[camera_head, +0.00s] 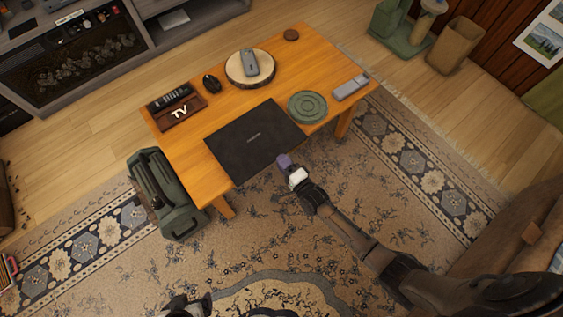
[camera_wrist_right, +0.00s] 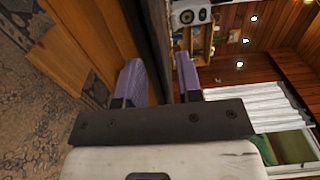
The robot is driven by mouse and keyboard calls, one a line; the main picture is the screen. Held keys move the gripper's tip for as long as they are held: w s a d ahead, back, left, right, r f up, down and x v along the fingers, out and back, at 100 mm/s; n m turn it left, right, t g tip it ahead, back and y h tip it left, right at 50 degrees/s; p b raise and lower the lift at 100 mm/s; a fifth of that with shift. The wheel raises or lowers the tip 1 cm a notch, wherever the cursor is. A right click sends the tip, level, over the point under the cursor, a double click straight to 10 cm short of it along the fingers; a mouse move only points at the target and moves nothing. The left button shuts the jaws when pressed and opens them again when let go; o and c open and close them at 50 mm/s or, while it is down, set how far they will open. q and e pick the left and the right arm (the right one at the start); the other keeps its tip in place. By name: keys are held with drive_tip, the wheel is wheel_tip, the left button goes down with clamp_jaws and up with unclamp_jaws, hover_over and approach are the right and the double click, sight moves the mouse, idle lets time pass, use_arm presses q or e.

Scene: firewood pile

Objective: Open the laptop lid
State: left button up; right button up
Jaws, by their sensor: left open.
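The closed dark laptop (camera_head: 254,139) lies flat at the near side of the orange wooden table (camera_head: 190,152). My right gripper (camera_head: 284,160) is at the laptop's near right edge. In the right wrist view its two purple fingers (camera_wrist_right: 159,80) stand apart, and the dark thin laptop edge (camera_wrist_right: 152,40) runs in line with the gap between them. I cannot tell whether either finger touches the laptop. My left gripper's fingers do not show; only pale and dark parts are cut off at the bottom of the head view.
On the table are a TV remote holder (camera_head: 178,108), a mouse (camera_head: 211,83), a wood slice (camera_head: 263,75) with a grey device, a green round mat (camera_head: 307,107) and a grey box (camera_head: 350,88). Patterned rug lies in front.

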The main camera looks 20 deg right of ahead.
drive_tip(key=shift+w+a, duration=0.15)
drive_tip(key=shift+w, duration=0.3)
drive_tip(key=shift+c, duration=0.3)
clamp_jaws()
